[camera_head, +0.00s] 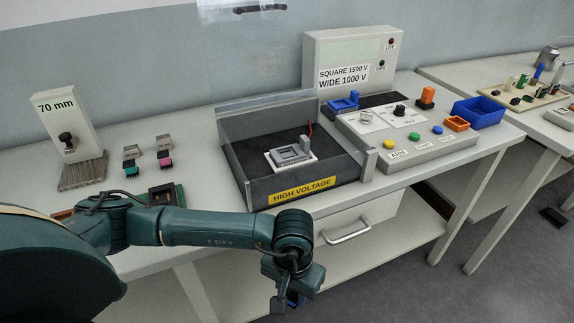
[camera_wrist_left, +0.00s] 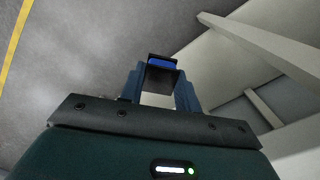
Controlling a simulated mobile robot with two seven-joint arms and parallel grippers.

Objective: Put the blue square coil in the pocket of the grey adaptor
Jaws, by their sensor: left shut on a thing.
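The grey adaptor (camera_head: 290,152) sits on a white plate inside the open-topped grey test box, with its square pocket facing up. My left gripper (camera_head: 290,298) hangs in front of the bench, below the worktop edge and away from the box. In the left wrist view its fingers (camera_wrist_left: 161,92) are shut on a small piece with a blue edge and a dark face, the blue square coil (camera_wrist_left: 162,62). In the head view the coil is mostly hidden by the gripper. My right gripper is not in view.
The box has raised walls and a yellow HIGH VOLTAGE label (camera_head: 303,190). A control panel (camera_head: 415,133) with coloured buttons, a blue bin (camera_head: 483,112) and an orange square part (camera_head: 456,123) stand to its right. A 70 mm stand (camera_head: 68,125) and small coloured parts are left.

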